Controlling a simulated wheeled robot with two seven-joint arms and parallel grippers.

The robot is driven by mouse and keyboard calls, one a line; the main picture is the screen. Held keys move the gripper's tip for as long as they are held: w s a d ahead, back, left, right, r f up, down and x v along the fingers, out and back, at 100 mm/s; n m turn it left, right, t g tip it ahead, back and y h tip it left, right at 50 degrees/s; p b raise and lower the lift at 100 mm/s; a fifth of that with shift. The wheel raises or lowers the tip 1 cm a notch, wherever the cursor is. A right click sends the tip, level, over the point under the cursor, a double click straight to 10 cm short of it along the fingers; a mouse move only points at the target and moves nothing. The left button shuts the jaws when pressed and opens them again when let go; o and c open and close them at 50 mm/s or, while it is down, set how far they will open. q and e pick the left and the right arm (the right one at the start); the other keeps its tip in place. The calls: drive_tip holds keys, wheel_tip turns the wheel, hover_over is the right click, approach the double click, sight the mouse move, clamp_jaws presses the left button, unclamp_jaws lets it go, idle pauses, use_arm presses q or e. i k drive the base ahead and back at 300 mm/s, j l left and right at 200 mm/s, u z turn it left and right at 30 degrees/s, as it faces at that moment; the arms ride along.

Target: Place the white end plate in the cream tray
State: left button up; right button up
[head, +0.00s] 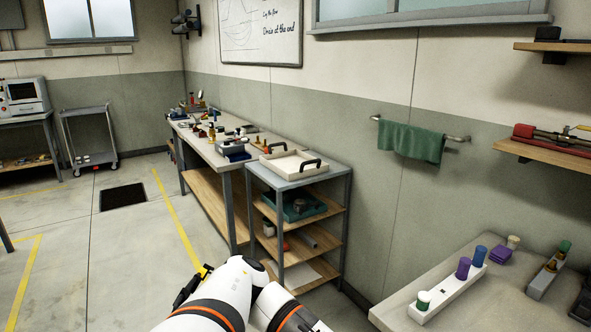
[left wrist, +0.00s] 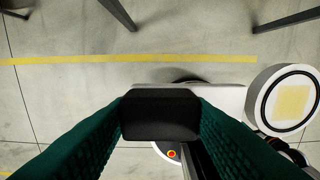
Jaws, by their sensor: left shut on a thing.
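The cream tray (head: 278,166) with two black handles stands on the top of the grey-framed shelf unit, and its inside looks empty. No white end plate is clearly identifiable in the head view. In the head view my white arm covers the bottom middle, apart from the tray. My right gripper is not in view.
A cluttered long workbench (head: 207,150) stands left of the shelf unit, whose lower shelf holds a green tray (head: 290,210). At the right, a bench (head: 400,312) carries a white rack (head: 450,293) with coloured pieces. Open floor lies to the left.

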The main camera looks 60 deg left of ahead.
sight(296, 167)
drive_tip(key=k, duration=0.3)
drive_tip(key=k+j+u, duration=0.1)
drive_tip(key=k+u, duration=0.25)
drive_tip(key=k, duration=0.15)
drive_tip(key=k+j+u, duration=0.2)
drive_tip(key=k+u, duration=0.2)
drive_tip(key=i+j+u, duration=0.15)
drive_tip(key=i+u, duration=0.95)
drive_tip(key=i+l, duration=0.05)
drive_tip(key=i, duration=0.05)
